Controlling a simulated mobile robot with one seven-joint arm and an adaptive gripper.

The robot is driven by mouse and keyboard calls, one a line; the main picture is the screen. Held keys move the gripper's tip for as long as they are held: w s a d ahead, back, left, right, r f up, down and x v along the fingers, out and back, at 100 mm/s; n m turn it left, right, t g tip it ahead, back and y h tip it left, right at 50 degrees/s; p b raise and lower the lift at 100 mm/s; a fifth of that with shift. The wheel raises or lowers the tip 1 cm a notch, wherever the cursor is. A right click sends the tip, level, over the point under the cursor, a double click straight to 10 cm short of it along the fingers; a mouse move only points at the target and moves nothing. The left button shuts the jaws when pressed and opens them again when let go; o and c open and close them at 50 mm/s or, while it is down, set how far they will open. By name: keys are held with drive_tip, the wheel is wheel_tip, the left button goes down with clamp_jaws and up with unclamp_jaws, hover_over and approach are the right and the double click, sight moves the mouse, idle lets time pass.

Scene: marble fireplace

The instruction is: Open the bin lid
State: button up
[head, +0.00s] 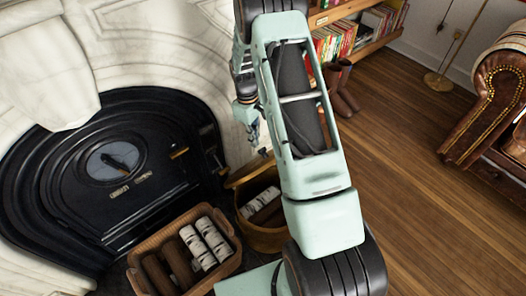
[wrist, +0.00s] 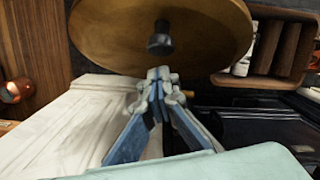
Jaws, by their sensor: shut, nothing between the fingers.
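The round wooden bin (head: 268,241) stands between the log basket and my arm in the head view. Its lid (head: 247,171) is tilted up on the side towards the fireplace, and pale birch logs (head: 262,206) show inside the bin. In the wrist view the lid (wrist: 200,45) is a wide brown disc with a dark round knob (wrist: 160,42). My gripper (wrist: 159,74) is shut and empty, its fingertips close to the knob; I cannot tell whether they touch the lid. In the head view my gripper (head: 253,135) is partly hidden, above the lid.
A wicker basket (head: 174,224) of logs stands left of the bin. The black fireplace front (head: 150,165) and white marble surround (head: 140,45) are close behind. Brown boots (head: 343,92) stand by a bookshelf. Wooden floor (head: 430,200) is clear on the right, before a leather armchair (head: 492,95).

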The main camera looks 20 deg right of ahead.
drive_tip(key=o, duration=0.5)
drive_tip(key=shift+s+d, duration=0.25)
drive_tip(key=shift+s, duration=0.2)
drive_tip(key=o, duration=0.5)
drive_tip(key=shift+s, duration=0.1)
wheel_tip(320, 180, up, 12)
drive_tip(key=w, duration=0.1)
drive_tip(key=shift+w+a, duration=0.25)
drive_tip(key=shift+a, duration=0.05)
drive_tip(key=shift+f, duration=0.1)
